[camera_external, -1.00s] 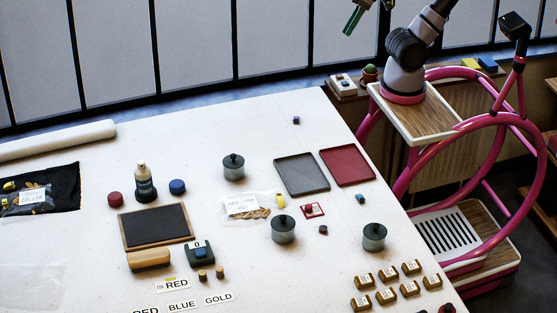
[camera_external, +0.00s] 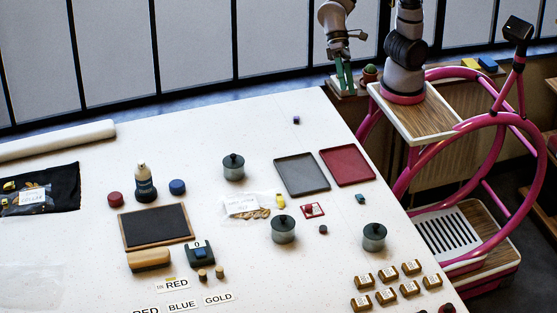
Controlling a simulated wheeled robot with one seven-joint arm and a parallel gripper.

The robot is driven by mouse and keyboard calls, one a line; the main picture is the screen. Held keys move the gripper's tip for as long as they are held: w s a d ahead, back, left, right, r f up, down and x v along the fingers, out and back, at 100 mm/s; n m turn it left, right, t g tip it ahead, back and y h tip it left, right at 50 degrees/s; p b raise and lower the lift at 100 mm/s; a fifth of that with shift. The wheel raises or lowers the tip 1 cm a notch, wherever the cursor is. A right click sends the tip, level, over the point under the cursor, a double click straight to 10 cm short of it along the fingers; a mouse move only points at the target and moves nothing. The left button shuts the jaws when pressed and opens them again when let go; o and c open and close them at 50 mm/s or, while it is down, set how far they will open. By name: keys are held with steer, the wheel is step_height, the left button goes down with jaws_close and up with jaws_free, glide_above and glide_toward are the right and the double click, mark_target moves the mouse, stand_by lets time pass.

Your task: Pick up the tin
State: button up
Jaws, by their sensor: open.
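Three grey-green lidded tins with dark knobs stand upright on the white table. One tin (camera_external: 233,168) is left of the grey tray, a second tin (camera_external: 283,231) is nearer the front, and a third tin (camera_external: 374,238) is to its right. Which of them the task means, I cannot tell. My gripper (camera_external: 345,88) has green fingers, points down and is open and empty. It is near the table's far right corner, well apart from all three tins.
A grey tray (camera_external: 301,175) and a red tray (camera_external: 347,167) lie between my gripper and the nearer tins. A plastic bag (camera_external: 246,207), a small red-bordered card (camera_external: 312,210) and several small boxes (camera_external: 386,296) lie around them. A dark bottle (camera_external: 145,184) stands at left.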

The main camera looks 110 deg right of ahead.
steer(key=w+a+f+m+g+y, duration=0.1)
steer(key=w+a+f+m+y, duration=0.1)
steer(key=a+f, duration=0.4)
steer(key=w+a+f+m+g+y, duration=0.15)
steer(key=a+f, duration=0.25)
steer(key=a, duration=0.5)
steer(key=m+t, duration=0.1)
steer(key=m, duration=0.6)
glide_toward(369, 226)
steer(key=f, duration=0.1)
steer(key=a+f+y, duration=0.1)
steer(key=shift+s+a+f, duration=0.15)
steer(key=shift+s+f, duration=0.1)
steer(key=shift+s, duration=0.1)
steer(key=shift+t, duration=0.25)
steer(key=x, duration=0.5)
steer(key=shift+a+f, duration=0.15)
steer(key=shift+f, duration=0.1)
steer(key=shift+s+x, duration=0.15)
steer(key=shift+x, duration=1.2)
steer(key=shift+s+x, duration=0.15)
steer(key=shift+x, duration=1.25)
steer(key=shift+r, duration=0.1)
steer(key=shift+c, duration=0.3)
steer(key=shift+a+r, duration=0.1)
jaws_close()
